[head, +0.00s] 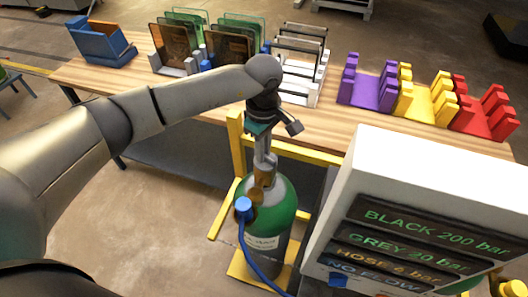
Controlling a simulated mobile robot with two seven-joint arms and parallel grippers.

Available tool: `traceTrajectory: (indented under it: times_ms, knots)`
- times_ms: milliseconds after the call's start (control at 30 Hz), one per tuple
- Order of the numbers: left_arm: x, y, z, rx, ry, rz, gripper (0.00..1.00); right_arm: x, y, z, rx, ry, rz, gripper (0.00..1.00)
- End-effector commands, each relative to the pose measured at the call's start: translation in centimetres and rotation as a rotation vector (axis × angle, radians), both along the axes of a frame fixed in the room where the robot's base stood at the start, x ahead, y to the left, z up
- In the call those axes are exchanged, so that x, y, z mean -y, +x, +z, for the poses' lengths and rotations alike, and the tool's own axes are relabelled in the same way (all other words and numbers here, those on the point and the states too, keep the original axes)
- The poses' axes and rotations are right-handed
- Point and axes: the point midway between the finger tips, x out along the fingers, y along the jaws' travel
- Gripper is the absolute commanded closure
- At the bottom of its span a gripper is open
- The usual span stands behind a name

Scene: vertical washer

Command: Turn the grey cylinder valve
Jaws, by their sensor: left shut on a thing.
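The grey cylinder (272,246) has a green shoulder and stands upright on a yellow base in the lower middle of the head view. Its valve (262,181) is brass-coloured at the neck, and a blue hose fitting (243,207) sits at its front. My left gripper (264,158) points down from above and is shut on the top of the valve. The fingers hide most of the part they hold. My right gripper is not in view.
A white display box (420,180) stands close right, reading BLACK 200 bar, GREY 20 bar, HOSE 6 bar and NO FLOW. A yellow frame (300,152) is behind the cylinder. A wooden table (335,126) with coloured racks lies beyond. A blue hose (262,273) runs low.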

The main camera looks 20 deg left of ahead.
Motion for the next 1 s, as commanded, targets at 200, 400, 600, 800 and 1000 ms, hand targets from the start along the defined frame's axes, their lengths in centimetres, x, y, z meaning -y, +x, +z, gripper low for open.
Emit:
traceTrajectory:
  times_ms: [200, 400, 600, 800, 1000]
  knots:
    - [-0.1, 0.0, -0.1, 0.003, 0.001, 0.207, 1.00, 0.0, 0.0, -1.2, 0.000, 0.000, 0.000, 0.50]
    - [-0.1, -0.2, -0.1, 0.003, 0.001, 0.397, 1.00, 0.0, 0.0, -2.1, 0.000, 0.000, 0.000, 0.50]
    - [-0.1, -0.3, -0.1, 0.002, 0.002, 0.588, 1.00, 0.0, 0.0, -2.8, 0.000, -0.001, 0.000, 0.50]
    - [0.0, -0.4, 0.0, 0.002, 0.001, 0.771, 1.00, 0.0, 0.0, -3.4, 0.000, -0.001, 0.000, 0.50]
    - [0.0, -0.5, 0.0, 0.002, 0.002, 0.928, 1.00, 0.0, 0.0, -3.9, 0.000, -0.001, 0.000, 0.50]
